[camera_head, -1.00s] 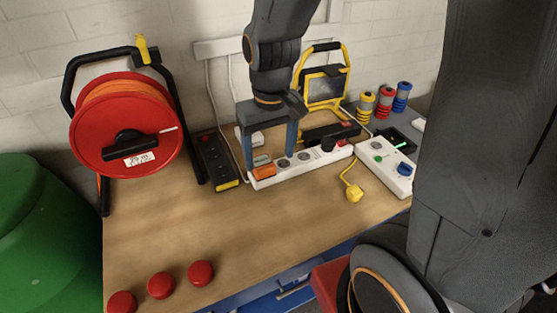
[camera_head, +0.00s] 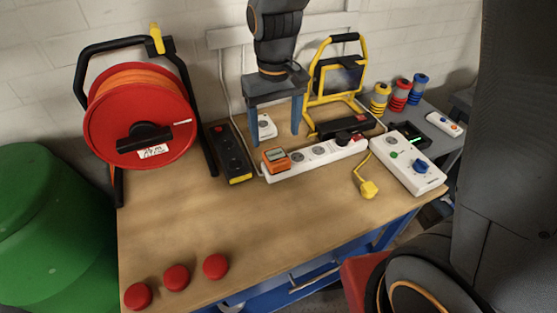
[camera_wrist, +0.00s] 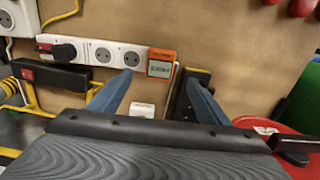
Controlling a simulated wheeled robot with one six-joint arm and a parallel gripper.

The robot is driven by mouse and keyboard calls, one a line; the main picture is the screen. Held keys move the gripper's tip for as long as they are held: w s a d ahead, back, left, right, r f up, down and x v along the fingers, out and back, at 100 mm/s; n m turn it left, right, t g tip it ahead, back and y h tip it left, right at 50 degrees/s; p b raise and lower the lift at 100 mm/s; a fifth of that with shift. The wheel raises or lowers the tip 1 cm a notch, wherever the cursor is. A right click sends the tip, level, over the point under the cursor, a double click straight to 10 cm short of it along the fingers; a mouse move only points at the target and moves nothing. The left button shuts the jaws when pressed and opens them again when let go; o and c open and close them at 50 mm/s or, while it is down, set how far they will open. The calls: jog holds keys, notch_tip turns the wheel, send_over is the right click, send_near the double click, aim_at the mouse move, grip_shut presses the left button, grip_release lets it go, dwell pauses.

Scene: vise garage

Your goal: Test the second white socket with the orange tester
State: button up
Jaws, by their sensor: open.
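The orange tester (camera_head: 276,161), with a grey display, sits at the left end of the white power strip (camera_head: 333,154) in the head view. In the wrist view the tester (camera_wrist: 160,65) is at the right end of the strip (camera_wrist: 86,46). Two uncovered round sockets lie beside it, the nearer socket (camera_wrist: 131,57) and the farther socket (camera_wrist: 102,54). A black plug (camera_wrist: 62,51) fills the position after them. My gripper (camera_head: 273,140) is open and empty, its blue fingers apart, above and behind the tester. Whether the tester's pins are fully seated is hidden.
A black power strip (camera_head: 232,158) and a red cable reel (camera_head: 140,118) stand left. A yellow work lamp (camera_head: 337,80) stands behind. A yellow plug (camera_head: 369,188) and a white box with knobs (camera_head: 406,160) lie right. Red buttons (camera_head: 176,277) line the front; the middle bench is clear.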

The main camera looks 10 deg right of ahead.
aim_at(276, 155)
jog(key=shift+f+b, duration=2.7)
jog(key=shift+f, duration=1.6)
jog(key=shift+p, duration=0.6)
jog(key=c, duration=1.7)
jog(key=shift+r+p, duration=2.6)
jog(key=shift+r, duration=0.45)
